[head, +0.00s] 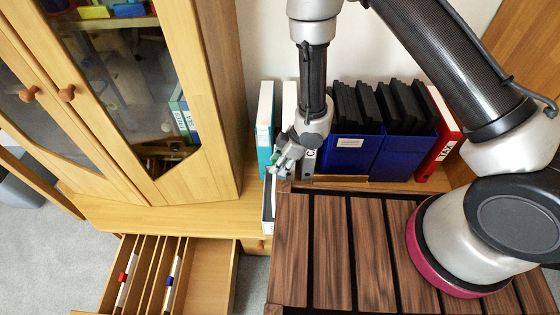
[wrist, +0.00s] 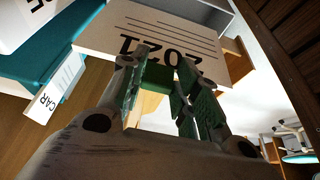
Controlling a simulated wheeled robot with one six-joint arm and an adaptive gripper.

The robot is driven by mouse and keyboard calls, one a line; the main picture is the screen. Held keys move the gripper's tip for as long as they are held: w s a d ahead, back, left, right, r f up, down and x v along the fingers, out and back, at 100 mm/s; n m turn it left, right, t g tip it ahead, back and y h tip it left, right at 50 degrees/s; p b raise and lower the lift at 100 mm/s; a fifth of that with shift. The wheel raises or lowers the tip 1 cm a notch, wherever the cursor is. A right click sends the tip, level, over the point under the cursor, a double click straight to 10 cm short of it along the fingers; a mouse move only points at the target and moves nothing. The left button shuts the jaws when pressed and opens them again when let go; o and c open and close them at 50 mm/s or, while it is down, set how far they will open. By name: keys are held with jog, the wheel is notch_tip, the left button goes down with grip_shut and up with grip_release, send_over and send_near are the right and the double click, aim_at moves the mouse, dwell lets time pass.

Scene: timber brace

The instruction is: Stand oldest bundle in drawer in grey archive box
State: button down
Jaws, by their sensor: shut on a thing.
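My gripper (head: 284,166) is low beside the wooden slatted top, over the narrow grey archive box (head: 267,212). In the wrist view my gripper (wrist: 160,68) is shut on a white bundle (wrist: 190,40) by its green tab (wrist: 155,77). The bundle's face reads 2021, upside down in the picture. Grey box walls (wrist: 205,12) show behind the bundle; I cannot tell how far it is inside. In the open drawer (head: 236,270) stand a bundle with a red tab (head: 122,277) and one with a blue tab (head: 169,282). Their dates are not readable.
A teal binder (head: 265,125), blue boxes of dark folders (head: 352,153) and a red TAX binder (head: 440,135) stand along the wall. The dark slatted top (head: 330,245) is close on the right. A glass-door cabinet (head: 210,90) stands on the left.

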notch_tip(320, 180, down, 11)
jog(key=shift+f, duration=0.2)
dwell(2.2)
jog(key=c, duration=0.5)
grip_release()
notch_tip(320, 180, up, 8)
dwell(1.0)
dwell(0.3)
